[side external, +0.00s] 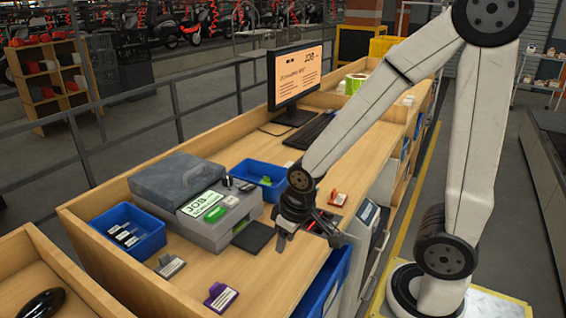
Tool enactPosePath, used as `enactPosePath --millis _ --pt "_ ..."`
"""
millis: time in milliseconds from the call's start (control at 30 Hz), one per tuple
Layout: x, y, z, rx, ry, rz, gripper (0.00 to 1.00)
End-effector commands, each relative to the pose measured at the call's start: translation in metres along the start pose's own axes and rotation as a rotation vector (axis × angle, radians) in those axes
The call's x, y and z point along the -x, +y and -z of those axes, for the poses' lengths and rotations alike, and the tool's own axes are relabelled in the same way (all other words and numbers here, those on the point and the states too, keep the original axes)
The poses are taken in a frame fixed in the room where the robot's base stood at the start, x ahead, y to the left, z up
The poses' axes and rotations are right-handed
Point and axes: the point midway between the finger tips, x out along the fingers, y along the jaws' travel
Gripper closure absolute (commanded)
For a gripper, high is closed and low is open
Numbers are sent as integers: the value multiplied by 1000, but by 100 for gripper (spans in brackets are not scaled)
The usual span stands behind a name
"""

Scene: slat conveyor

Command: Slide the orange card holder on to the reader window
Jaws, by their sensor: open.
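A small red-orange holder with a pale card (338,199), which looks like the orange card holder, lies on the wooden bench to the right of my gripper. My gripper (309,238) is open above the bench near its front edge, pointing down, with nothing seen between its fingers. A flat dark pad (254,236) lies in front of the grey printer-like machine, just left of my gripper; it may be the reader window, but I cannot tell for sure. The card holder stands apart from this pad, with my gripper between them in the picture.
A purple holder (221,297) and a grey holder (170,265) lie at the front left. Blue bins (128,230) (258,177) flank the grey machine (215,222). A monitor (296,80) and keyboard (311,131) stand farther back. Bare wood lies around the pad.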

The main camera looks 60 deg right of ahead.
Motion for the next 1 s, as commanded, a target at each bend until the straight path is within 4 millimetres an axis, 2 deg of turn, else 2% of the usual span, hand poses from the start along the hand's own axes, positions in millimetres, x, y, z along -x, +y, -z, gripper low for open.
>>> enactPosePath --millis 133,167,200,300,433,567,767,1000 --pt "0 0 0 0 0 0 55" --pt "0 0 0 0 0 0 58" --pt "0 0 0 0 0 0 71" --pt "0 2 2 -12 -2 -1 100" --pt "0 11 9 -63 -13 -7 100" --pt "0 31 23 -172 -39 -16 100" --pt "2 84 49 -434 -97 -35 100" --pt "7 165 67 -785 -171 -45 100"
